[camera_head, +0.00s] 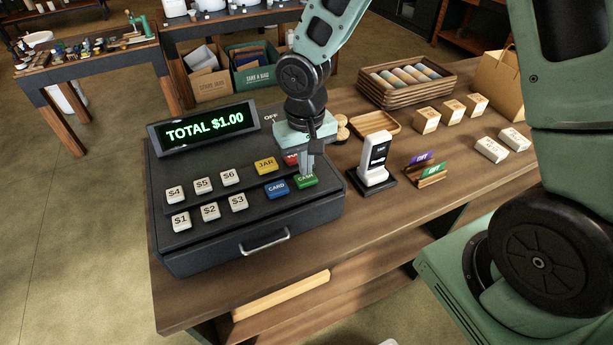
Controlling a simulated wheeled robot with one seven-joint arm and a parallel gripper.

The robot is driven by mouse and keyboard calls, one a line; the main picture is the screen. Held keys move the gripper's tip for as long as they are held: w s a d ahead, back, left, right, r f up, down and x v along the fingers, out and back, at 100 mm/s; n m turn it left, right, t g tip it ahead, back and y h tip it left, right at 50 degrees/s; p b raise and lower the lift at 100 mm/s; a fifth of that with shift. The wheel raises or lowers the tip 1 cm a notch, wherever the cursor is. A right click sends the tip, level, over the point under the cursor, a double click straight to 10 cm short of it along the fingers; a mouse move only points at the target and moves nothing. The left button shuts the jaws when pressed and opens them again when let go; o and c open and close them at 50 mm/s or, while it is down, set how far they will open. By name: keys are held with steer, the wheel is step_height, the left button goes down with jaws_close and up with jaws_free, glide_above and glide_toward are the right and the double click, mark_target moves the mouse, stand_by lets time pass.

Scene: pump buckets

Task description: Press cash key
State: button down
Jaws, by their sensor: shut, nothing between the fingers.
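A dark cash register (220,255) stands at the left of the wooden counter. Its display (205,127) reads TOTAL $1.00 in green. The green cash key (307,181) is at the right end of the front row of keys, beside the blue card key (276,189). My gripper (306,172) is shut and empty, pointing down, with its tips at the rear edge of the cash key. I cannot tell whether they touch it. The gripper partly hides the red key (291,159) behind and the cash key's back edge.
White keys marked $1 to $6 (209,211) and a yellow jar key (265,165) are on the register. A card terminal (376,158) stands close to its right, with gift cards (427,172) beyond. Small boxes (452,109) and a wooden tray (377,124) are further back.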

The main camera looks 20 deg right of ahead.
mark_target(304, 180)
steer(key=shift+f+b, duration=0.8)
steer(key=shift+f, duration=0.15)
steer(key=shift+r, duration=0.2)
stand_by(0.3)
steer(key=shift+r+p, duration=3)
steer(key=shift+r, duration=0.4)
steer(key=shift+s+a+b, duration=0.25)
steer(key=shift+b, duration=0.2)
steer(key=s+a+n+b, duration=0.3)
steer(key=s+n+b, duration=0.1)
steer(key=s, duration=0.5)
steer(key=s+a+n+b, duration=0.2)
steer(key=s+b, duration=0.3)
steer(key=s, duration=0.5)
steer(key=shift+s+a+r+n+y+b, duration=0.3)
steer(key=shift+a+r+n, duration=0.15)
steer(key=shift+n, duration=0.45)
